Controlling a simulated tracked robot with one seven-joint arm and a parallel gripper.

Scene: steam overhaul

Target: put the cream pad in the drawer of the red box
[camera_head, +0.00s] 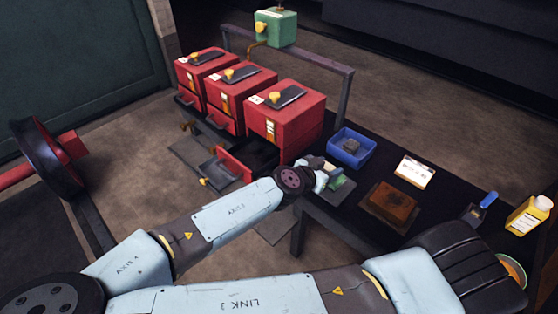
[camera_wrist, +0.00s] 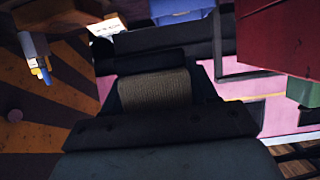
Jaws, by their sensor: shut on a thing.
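In the wrist view my gripper (camera_wrist: 153,92) is shut on the cream pad (camera_wrist: 155,88), a ribbed tan block between the dark fingers. In the head view my gripper (camera_head: 326,176) is low over the near left end of the dark table, right of the nearest red box; the pad cannot be made out there. Three red boxes stand in a row: far (camera_head: 203,70), middle (camera_head: 238,92) and nearest (camera_head: 287,115). The nearest box has a low drawer (camera_head: 237,165) pulled out to the left. Its inside is dark and partly hidden by my arm.
A blue bin (camera_head: 351,147) with a grey piece in it stands right of my gripper. A brown block (camera_head: 391,203), a white card (camera_head: 414,171) and a yellow bottle (camera_head: 529,214) are further right. A rail (camera_head: 300,60) with a green box (camera_head: 275,27) runs behind the boxes.

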